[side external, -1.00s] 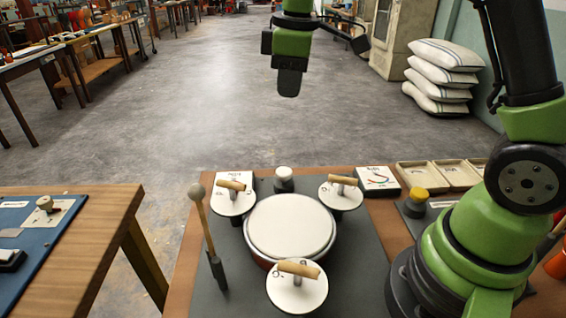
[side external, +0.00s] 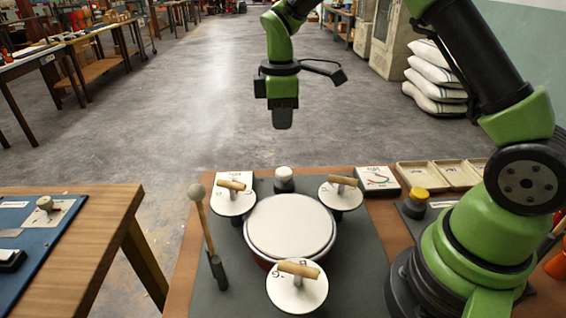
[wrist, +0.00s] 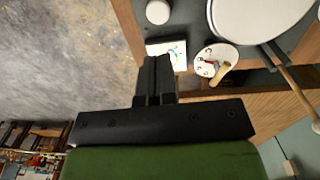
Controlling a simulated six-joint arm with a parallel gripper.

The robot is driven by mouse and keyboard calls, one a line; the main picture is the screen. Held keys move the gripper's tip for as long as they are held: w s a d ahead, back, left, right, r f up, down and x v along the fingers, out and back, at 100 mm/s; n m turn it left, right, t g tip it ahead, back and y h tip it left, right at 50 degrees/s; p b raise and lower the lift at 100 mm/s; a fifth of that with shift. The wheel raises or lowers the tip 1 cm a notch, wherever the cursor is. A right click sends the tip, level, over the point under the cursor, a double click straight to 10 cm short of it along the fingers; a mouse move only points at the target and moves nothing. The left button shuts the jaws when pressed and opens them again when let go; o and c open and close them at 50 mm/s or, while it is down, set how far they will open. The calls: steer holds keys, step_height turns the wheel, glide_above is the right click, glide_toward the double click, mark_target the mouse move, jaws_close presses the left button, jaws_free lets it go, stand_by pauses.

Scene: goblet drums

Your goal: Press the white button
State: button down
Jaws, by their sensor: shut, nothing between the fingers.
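The white button (side external: 284,174) is a short white cylinder on a dark base, at the far edge of the work table, behind the drum (side external: 290,226). In the wrist view the white button (wrist: 158,11) shows as a white round top at the upper edge. My gripper (side external: 282,126) points down, shut and empty, in the air above the button in the side picture, clearly apart from it. In the wrist view my gripper's fingertips (wrist: 157,60) are closed together, below the button in the picture.
White discs with wooden handles stand left (side external: 232,200), right (side external: 341,194) and in front (side external: 297,288) of the drum. A mallet (side external: 203,225) stands upright at the left. A yellow-topped button (side external: 418,196) and shallow trays (side external: 433,176) lie to the right.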

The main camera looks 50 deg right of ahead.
mark_target(283, 173)
steer(key=f, duration=1.1)
steer(key=shift+w+d, duration=0.1)
steer(key=shift+d, duration=0.15)
steer(key=shift+f, duration=1.2)
step_height(283, 173, up, 14)
steer(key=shift+a+r, duration=0.15)
steer(key=shift+a, duration=0.15)
